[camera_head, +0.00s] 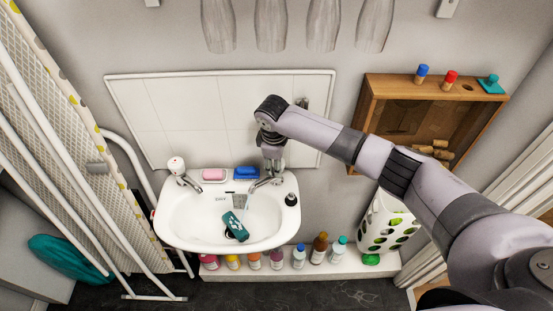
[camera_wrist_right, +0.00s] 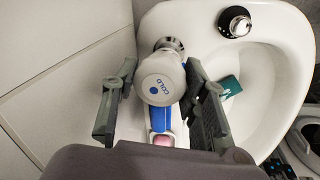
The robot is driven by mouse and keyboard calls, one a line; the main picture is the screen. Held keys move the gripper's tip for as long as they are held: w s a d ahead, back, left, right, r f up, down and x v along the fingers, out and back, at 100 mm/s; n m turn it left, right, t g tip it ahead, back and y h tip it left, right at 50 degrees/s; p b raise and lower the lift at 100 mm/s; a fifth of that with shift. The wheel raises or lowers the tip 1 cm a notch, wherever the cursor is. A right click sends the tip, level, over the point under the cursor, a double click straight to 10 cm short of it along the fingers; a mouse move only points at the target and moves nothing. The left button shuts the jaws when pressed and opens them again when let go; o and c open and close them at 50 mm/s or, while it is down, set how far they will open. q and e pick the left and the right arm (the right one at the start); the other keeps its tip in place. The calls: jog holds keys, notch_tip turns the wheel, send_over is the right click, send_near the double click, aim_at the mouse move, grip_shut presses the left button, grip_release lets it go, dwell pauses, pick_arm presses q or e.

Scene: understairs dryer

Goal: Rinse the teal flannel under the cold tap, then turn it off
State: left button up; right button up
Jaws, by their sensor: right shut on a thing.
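The teal flannel (camera_head: 235,226) lies folded in the white basin (camera_head: 178,222), over the middle of its floor. It also shows in the right wrist view (camera_wrist_right: 230,87). My right gripper (camera_head: 272,158) is over this tap from above. In the right wrist view my right gripper (camera_wrist_right: 160,108) has its fingers on both sides of the knob, shut on it. My left gripper is not in view.
The other tap (camera_head: 177,167) stands at the back left. A dark round item (camera_head: 291,199) sits on the right rim. Several bottles (camera_head: 299,257) stand below. A wooden box shelf (camera_head: 372,103) hangs right.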

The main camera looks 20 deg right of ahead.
jog(key=shift+w, duration=0.1)
jog(key=shift+r, duration=0.1)
dwell(0.3)
jog(key=o, duration=1.2)
jog(key=shift+c, duration=0.2)
jog(key=shift+s+a+r, duration=0.1)
jog(key=shift+s+r, duration=0.1)
jog(key=shift+r, duration=1.1)
jog(key=shift+s+a+r, duration=0.15)
jog(key=shift+s+r, duration=0.1)
jog(key=shift+r, duration=1.05)
jog(key=shift+s+a+r, duration=0.1)
jog(key=shift+s+r, duration=0.1)
jog(key=shift+r, duration=1.1)
